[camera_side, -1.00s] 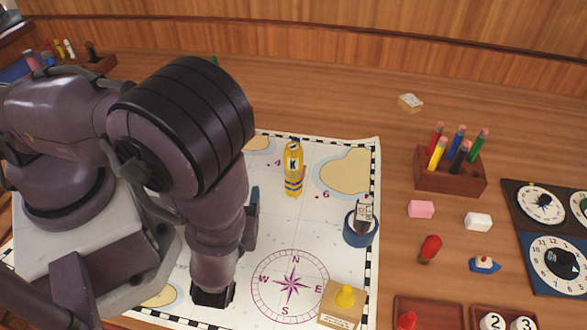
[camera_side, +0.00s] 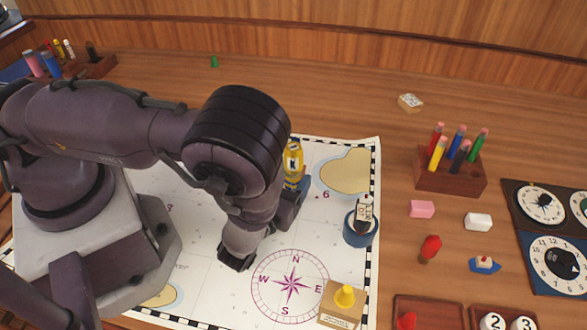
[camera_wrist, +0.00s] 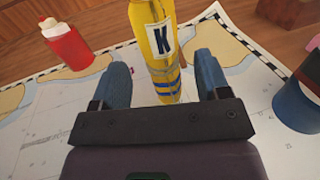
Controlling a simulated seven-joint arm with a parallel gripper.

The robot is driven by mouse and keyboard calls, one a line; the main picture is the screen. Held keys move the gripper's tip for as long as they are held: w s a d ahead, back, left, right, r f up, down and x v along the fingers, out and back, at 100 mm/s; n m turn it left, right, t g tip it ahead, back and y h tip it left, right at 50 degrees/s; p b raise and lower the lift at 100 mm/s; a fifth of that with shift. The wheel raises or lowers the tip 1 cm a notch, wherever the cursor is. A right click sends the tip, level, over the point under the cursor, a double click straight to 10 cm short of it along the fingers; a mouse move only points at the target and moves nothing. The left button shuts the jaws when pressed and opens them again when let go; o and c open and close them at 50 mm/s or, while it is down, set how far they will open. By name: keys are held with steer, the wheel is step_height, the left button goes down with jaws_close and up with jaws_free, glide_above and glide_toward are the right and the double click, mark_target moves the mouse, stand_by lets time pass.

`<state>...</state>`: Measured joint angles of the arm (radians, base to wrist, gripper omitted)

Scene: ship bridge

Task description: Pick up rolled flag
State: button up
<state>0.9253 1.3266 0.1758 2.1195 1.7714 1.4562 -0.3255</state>
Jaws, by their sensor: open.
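The rolled flag (camera_side: 293,160) is a yellow roll with a white K label and blue bands. It stands upright on the chart, its lower part hidden by my gripper in the side view. My gripper (camera_side: 290,205) is low over the chart, right at the flag. In the wrist view, the flag (camera_wrist: 158,50) rises between and just beyond the two blue fingers of my open gripper (camera_wrist: 162,80). Gaps show on both sides of it, and it is not gripped.
A red roll with a white top (camera_wrist: 67,44) stands left of the flag in the wrist view. A blue round holder (camera_side: 361,228) stands to the right on the chart (camera_side: 215,290). A wooden pencil block (camera_side: 450,182) is farther right.

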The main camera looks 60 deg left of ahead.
mark_target(297, 162)
steer(key=x, duration=0.4)
steer(key=shift+w+a+r, duration=0.15)
steer(key=shift+w, duration=0.15)
steer(key=c, duration=1)
steer(key=shift+c, duration=0.2)
steer(key=shift+r, duration=0.15)
